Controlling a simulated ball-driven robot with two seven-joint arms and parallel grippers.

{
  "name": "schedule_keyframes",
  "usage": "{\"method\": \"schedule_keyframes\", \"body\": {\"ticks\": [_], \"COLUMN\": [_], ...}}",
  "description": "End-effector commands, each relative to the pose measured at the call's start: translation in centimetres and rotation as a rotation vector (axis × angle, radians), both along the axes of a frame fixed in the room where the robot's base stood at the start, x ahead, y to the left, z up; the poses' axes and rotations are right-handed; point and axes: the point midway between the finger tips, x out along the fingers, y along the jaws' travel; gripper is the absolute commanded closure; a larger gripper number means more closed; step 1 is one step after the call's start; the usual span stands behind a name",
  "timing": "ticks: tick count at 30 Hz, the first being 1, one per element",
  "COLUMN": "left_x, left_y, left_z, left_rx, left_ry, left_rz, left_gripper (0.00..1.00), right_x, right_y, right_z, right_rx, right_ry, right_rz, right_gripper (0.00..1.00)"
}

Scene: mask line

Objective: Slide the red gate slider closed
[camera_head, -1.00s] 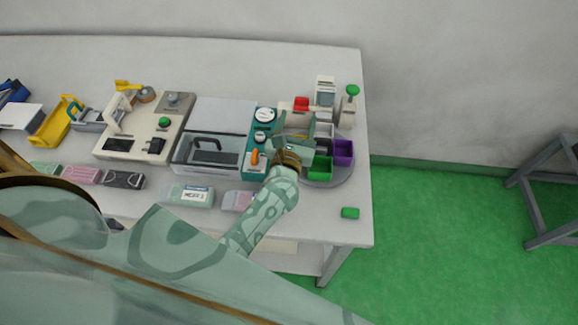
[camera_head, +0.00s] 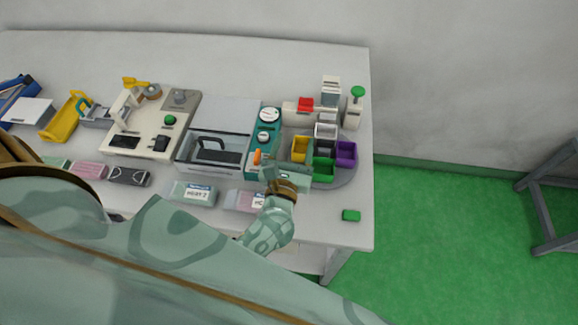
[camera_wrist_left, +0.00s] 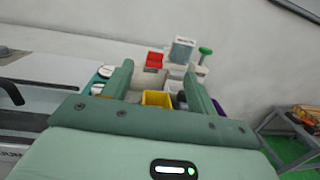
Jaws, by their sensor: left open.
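The red gate slider (camera_head: 305,104) sits on a cream gate block (camera_head: 291,113) at the back right of the table. It also shows in the left wrist view (camera_wrist_left: 154,61), beyond and between my fingertips. My left gripper (camera_head: 289,166) is over the table's front right part, in front of the bins and apart from the slider. Its two fingers (camera_wrist_left: 158,72) are spread with nothing held between them. The slider's lower part and track are too small to make out. My right gripper is not in view.
A round grey tray (camera_head: 345,174) holds several coloured bins, including a yellow bin (camera_head: 300,147) near my gripper. A teal panel (camera_head: 257,169) with dials stands left of it. A green-topped post (camera_head: 357,92) is right of the slider.

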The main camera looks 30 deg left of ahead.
Motion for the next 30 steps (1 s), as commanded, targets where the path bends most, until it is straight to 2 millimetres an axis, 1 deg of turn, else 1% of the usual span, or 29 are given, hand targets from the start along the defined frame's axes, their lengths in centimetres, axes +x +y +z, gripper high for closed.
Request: {"method": "schedule_keyframes", "body": {"ticks": [1, 3, 5, 9, 12, 22, 30], "left_x": [-0.5, -1.1, -1.5, -2.5, -3.3, -5.7, -6.0], "left_y": [-0.3, -0.4, -0.6, -0.9, -1.2, -2.0, -2.1], "left_z": [0.0, 0.0, 0.0, 0.1, 0.0, 0.1, 0.1], "left_rx": [-0.004, -0.003, -0.002, 0.001, 0.001, 0.002, 0.003], "left_ry": [0.003, 0.002, 0.002, 0.0, 0.001, 0.0, -0.002], "left_rz": [0.0, 0.001, 0.0, 0.002, 0.001, 0.001, 0.002], "left_gripper": [0.42, 0.42, 0.42, 0.42, 0.42, 0.42, 0.42], "right_x": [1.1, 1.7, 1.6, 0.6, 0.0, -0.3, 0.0], "right_y": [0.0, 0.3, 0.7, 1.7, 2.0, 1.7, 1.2], "right_z": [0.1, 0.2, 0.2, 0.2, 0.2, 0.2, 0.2], "right_rx": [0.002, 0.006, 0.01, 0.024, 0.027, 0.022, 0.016], "right_ry": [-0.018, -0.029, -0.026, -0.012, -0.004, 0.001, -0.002], "right_rz": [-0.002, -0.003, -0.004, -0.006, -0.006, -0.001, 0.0], "right_gripper": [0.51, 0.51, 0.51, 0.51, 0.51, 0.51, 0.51]}}
